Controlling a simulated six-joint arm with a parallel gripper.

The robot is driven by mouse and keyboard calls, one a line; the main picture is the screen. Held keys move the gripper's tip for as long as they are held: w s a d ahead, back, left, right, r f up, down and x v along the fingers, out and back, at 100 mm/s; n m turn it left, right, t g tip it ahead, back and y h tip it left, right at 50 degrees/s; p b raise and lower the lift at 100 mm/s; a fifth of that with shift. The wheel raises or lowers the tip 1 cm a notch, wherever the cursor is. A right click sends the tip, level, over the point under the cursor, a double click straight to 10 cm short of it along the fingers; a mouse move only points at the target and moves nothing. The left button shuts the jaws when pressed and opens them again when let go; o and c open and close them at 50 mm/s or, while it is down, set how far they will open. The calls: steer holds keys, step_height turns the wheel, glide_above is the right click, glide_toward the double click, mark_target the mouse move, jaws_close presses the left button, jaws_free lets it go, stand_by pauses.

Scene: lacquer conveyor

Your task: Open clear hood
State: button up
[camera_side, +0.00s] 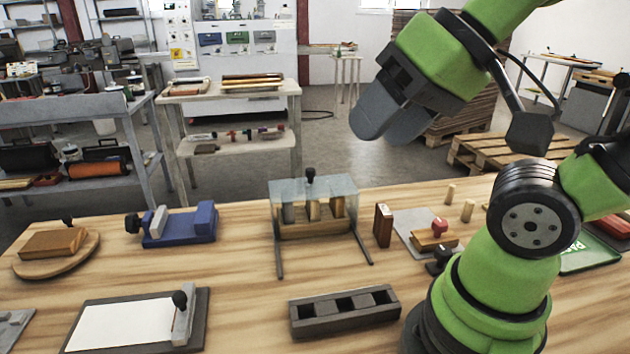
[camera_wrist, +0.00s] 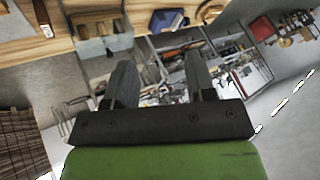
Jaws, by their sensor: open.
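The clear hood (camera_side: 288,190) is a see-through box with a dark knob (camera_side: 310,175) on top. It sits lowered over a wooden rack (camera_side: 325,228) with several upright blocks inside, near the back edge of the table. Two dark rails stretch forward from it along the tabletop. My gripper (camera_side: 385,128) is up in the air, to the right of the hood and well above it, touching nothing. In the wrist view my gripper (camera_wrist: 158,75) shows its two fingers apart with nothing between them. The hood seems to show at the upper left of the wrist view (camera_wrist: 105,45), small and unclear.
A dark slotted holder (camera_side: 343,312) lies in front of the hood. A brown block (camera_side: 383,225) and a grey board (camera_side: 410,240) with a red-knobbed stamp stand right of it. A blue vise (camera_side: 180,225) is left. The wooden table between hood and holder is clear.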

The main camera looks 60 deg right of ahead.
steer(key=w+d+r+g+h, duration=0.1)
steer(key=w+d+r+g, duration=0.1)
steer(key=w, duration=0.4)
steer(key=m+g+h, duration=0.1)
steer(key=m+g, duration=0.1)
steer(key=g, duration=0.3)
glide_above(311, 169)
step_height(311, 169, down, 12)
step_height(311, 169, down, 9)
steer(key=shift+a+f, duration=0.1)
steer(key=shift+f, duration=0.1)
jaws_close()
